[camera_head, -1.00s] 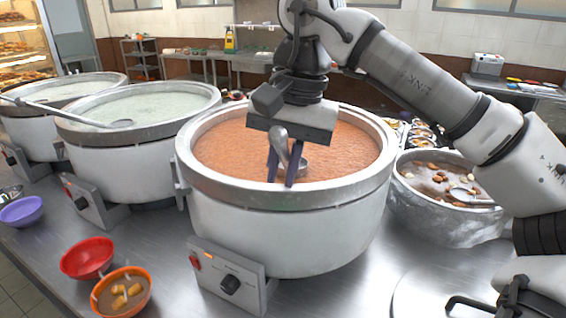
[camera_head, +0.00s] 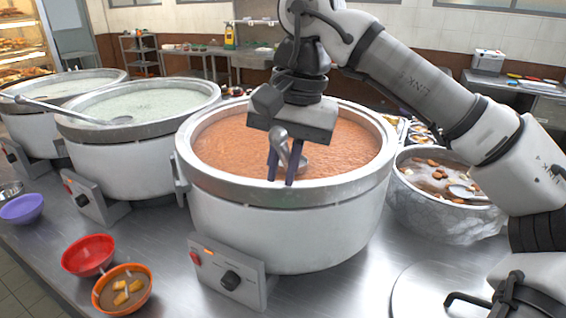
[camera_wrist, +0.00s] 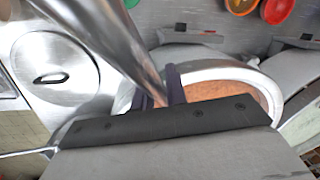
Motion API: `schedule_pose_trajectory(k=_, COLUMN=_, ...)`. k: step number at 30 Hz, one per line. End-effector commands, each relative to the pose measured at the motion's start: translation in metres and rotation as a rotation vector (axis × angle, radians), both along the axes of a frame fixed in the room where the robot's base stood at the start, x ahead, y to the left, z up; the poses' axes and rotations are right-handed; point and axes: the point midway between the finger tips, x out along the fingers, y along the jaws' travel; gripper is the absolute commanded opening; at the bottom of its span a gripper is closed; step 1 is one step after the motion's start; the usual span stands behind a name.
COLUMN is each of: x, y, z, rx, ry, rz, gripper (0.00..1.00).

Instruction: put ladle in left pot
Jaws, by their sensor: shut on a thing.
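My gripper (camera_head: 281,178) is shut on a metal ladle (camera_head: 280,139), above the near rim of the large white pot of orange-brown congee (camera_head: 290,236). The ladle's rounded end shows behind the fingers, over the congee; I cannot tell if it touches. In the wrist view the ladle (camera_wrist: 113,38) runs as a thick shiny shaft past the purple fingers (camera_wrist: 160,92). To the left stand two white pots of pale congee, the nearer one (camera_head: 125,155) and the farther one (camera_head: 32,130). Another ladle (camera_head: 62,109) lies with its bowl in the nearer one and its handle reaching left.
A silver pot (camera_head: 440,211) of dark soup with a spoon stands right. A round lid (camera_head: 425,285) lies at front right. A red bowl (camera_head: 88,254), an orange bowl (camera_head: 123,308) and a purple bowl (camera_head: 21,209) sit at front left. The steel counter (camera_head: 330,290) is clear in front.

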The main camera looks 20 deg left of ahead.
Motion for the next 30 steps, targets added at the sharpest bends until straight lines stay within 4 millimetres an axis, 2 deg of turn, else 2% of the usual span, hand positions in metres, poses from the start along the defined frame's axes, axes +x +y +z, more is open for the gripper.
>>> schedule_pose_trajectory(k=8, x=0.0, y=0.0, z=-0.004, rx=0.0, ry=-0.001, rz=0.0, gripper=0.0)
schedule_pose_trajectory(k=9, x=0.0, y=0.0, z=-0.004, rx=0.0, ry=-0.001, rz=0.0, gripper=0.19)
schedule_pose_trajectory(k=14, x=0.0, y=0.0, z=-0.004, rx=0.0, ry=-0.001, rz=0.0, gripper=0.39)
schedule_pose_trajectory(k=23, x=0.0, y=0.0, z=-0.003, rx=0.0, ry=0.0, rz=0.0, gripper=0.39)
schedule_pose_trajectory(k=26, x=0.001, y=-0.001, z=0.005, rx=0.001, ry=-0.001, rz=0.0, gripper=0.39)
schedule_pose_trajectory(k=30, x=0.003, y=-0.004, z=0.03, rx=0.002, ry=-0.001, rz=-0.001, gripper=0.39)
